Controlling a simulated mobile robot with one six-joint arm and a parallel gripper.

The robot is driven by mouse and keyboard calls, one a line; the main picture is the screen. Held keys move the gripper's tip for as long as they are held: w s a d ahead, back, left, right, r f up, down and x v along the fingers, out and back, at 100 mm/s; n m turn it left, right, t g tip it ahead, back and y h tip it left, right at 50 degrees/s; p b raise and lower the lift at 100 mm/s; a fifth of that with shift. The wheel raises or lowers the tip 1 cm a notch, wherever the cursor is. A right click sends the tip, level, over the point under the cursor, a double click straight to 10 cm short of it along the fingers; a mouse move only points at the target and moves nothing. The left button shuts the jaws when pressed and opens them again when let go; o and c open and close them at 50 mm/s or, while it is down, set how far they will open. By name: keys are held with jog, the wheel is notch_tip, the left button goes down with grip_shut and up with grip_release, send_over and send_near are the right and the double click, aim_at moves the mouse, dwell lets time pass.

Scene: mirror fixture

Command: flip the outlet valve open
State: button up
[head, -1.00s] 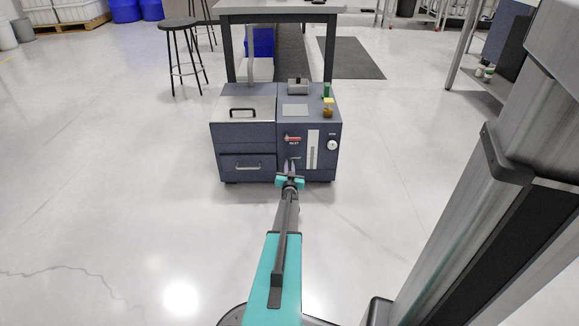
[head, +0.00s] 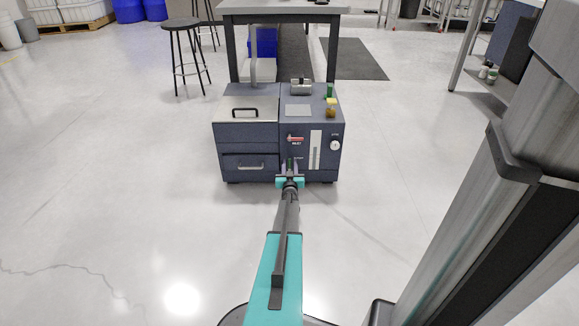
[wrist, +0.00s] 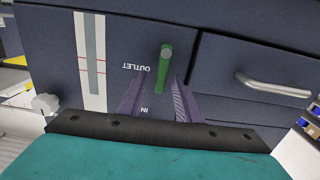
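The outlet valve has a green lever handle (wrist: 164,72) on the dark blue front panel, beside the upside-down OUTLET label (wrist: 136,67) in the wrist view. The handle also shows as a small green strip in the head view (head: 290,163). My gripper (wrist: 158,90) is open, with its two purple-grey fingers pointing at the panel. The handle appears in the gap between the fingertips; I cannot tell whether either finger touches it. In the head view my gripper (head: 290,171) is at the low front of the cabinet.
Drawers with a handle (head: 249,167) are at left.

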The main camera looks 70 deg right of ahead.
jog(key=shift+a, duration=0.15)
jog(key=shift+p+v, duration=0.4)
jog(key=shift+v, duration=0.45)
jog(key=p+v, duration=0.3)
jog(key=v, duration=0.8)
jog(key=shift+s+a, duration=0.2)
jog(key=shift+a, duration=0.15)
